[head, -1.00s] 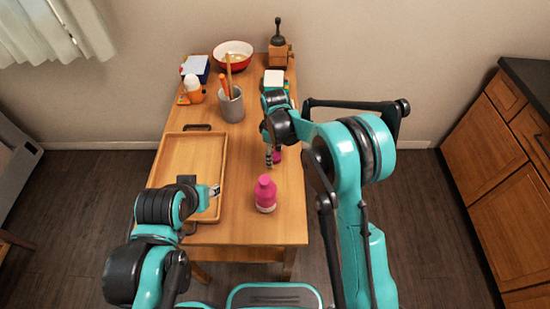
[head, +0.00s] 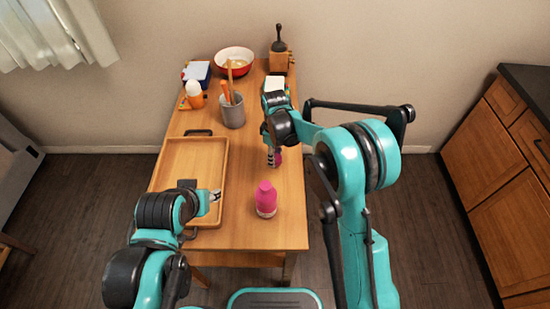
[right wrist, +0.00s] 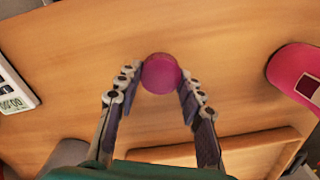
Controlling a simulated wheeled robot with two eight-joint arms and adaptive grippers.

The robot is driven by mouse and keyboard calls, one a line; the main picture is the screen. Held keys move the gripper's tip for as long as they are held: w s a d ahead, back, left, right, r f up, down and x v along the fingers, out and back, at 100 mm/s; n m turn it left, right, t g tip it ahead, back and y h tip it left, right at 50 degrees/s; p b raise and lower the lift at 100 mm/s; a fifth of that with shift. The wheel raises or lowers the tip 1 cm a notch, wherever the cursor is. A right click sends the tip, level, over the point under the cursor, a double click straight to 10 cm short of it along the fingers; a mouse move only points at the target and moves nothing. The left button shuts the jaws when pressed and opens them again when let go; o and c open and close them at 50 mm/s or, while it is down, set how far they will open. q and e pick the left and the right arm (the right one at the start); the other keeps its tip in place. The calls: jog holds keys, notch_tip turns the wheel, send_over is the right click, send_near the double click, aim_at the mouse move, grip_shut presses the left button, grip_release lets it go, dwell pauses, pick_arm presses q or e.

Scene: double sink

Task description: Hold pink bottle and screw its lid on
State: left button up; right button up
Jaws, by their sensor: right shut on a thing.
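The pink bottle (head: 266,200) stands upright on the wooden table near its front edge. It also shows at the right edge of the right wrist view (right wrist: 296,75). The round magenta lid (right wrist: 161,73) is between the fingertips of my right gripper (right wrist: 160,80), which is shut on it. In the head view this gripper (head: 274,158) is behind the bottle and apart from it, with a bit of the lid showing. My left gripper (head: 214,195) is over the tray's right front side, left of the bottle and not touching it. Its fingers are too small to judge.
A wooden tray (head: 223,165) lies on the left of the table (head: 245,237). Behind it stand a grey utensil cup (head: 233,112), an orange and white bottle (head: 195,95), a red bowl (head: 234,60) and a grinder (head: 279,60). The table around the pink bottle is clear.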

aim_at(277, 160)
jog(key=r, duration=0.2)
jog(key=d+r, duration=0.1)
jog(key=shift+s+p, duration=0.4)
jog(key=s+d+r+p, duration=0.2)
jog(key=s+d+r, duration=0.4)
jog(key=s+d, duration=0.1)
jog(key=shift+s, duration=0.35)
jog(key=shift+d, duration=0.1)
